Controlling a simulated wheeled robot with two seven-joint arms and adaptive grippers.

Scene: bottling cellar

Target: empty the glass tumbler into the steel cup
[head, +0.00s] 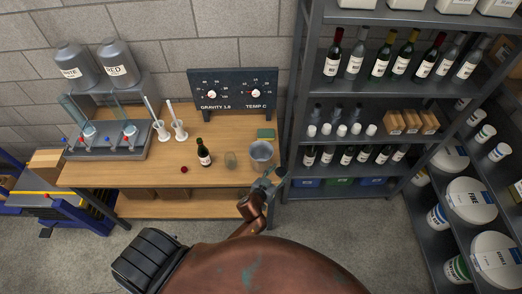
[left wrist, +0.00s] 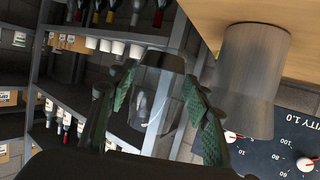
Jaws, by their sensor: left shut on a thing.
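My left gripper (head: 270,182) is at the right front edge of the wooden bench, just in front of the steel cup (head: 261,152). In the left wrist view its green-padded fingers (left wrist: 160,100) are shut on a clear glass tumbler (left wrist: 158,88). Whether the tumbler holds anything cannot be made out. The steel cup stands on the bench, and it shows large beside the fingers in the left wrist view (left wrist: 252,75), apart from the tumbler. My right gripper is not in view.
Left of the cup stand a clear glass vessel (head: 231,160) and a dark bottle (head: 203,153). A green pad (head: 266,134) lies behind the cup. A gauge panel (head: 233,91) stands at the back. A bottle shelf (head: 310,90) rises close on the right.

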